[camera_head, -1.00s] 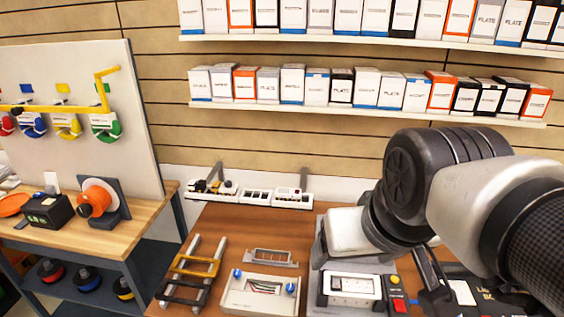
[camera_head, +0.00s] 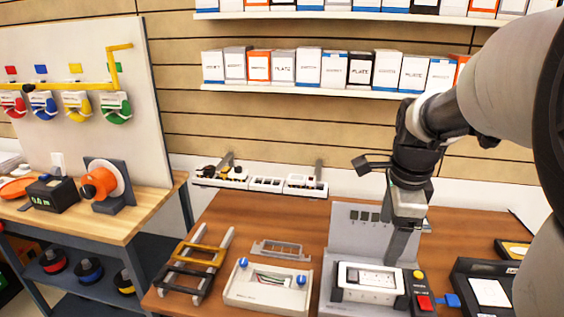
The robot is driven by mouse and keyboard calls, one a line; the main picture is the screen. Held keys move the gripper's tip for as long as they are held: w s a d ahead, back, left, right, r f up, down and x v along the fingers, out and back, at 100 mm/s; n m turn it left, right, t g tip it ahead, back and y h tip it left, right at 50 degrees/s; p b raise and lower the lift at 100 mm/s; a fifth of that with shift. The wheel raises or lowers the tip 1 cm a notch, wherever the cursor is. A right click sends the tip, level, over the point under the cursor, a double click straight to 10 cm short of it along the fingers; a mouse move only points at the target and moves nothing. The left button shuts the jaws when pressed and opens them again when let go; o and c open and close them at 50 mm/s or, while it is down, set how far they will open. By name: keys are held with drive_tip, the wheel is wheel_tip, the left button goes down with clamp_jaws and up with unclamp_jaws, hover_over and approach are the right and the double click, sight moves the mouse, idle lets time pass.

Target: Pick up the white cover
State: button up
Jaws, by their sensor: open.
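A white rectangular frame-like piece (camera_head: 345,274), which looks like the white cover, sits in the grey fixture (camera_head: 345,240) on the brown table. My gripper (camera_head: 397,258) points down just behind and to the right of this piece, over the fixture. It is open and seems empty; one finger hides much of the other. I cannot tell whether the fingertips touch anything. A white box with blue knobs and wires inside (camera_head: 245,293) lies left of the fixture. A pale slotted frame (camera_head: 279,250) lies behind that box.
A red and yellow button panel (camera_head: 422,290) is right of the fixture. A black case (camera_head: 485,285) is at the far right. A yellow and black rack (camera_head: 190,270) stands at left. White power strips (camera_head: 265,183) lie along the back. Bare table shows behind the slotted frame.

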sight(371, 280)
drive_tip(key=w+f+b, duration=0.1)
drive_tip(key=f, duration=0.4)
drive_tip(key=w+f+b, duration=0.1)
drive_tip(key=f, duration=0.5)
drive_tip(key=w+d+f+b, duration=0.1)
drive_tip(key=f, duration=0.4)
drive_tip(key=shift+w+f, duration=0.2)
drive_tip(key=shift+f, duration=0.05)
drive_tip(key=shift+a, duration=0.1)
drive_tip(key=c, duration=1.2)
wheel_tip(371, 280, up, 10)
drive_tip(key=shift+r+p, duration=0.1)
drive_tip(key=shift+p, duration=0.85)
drive_tip(key=shift+c, duration=0.2)
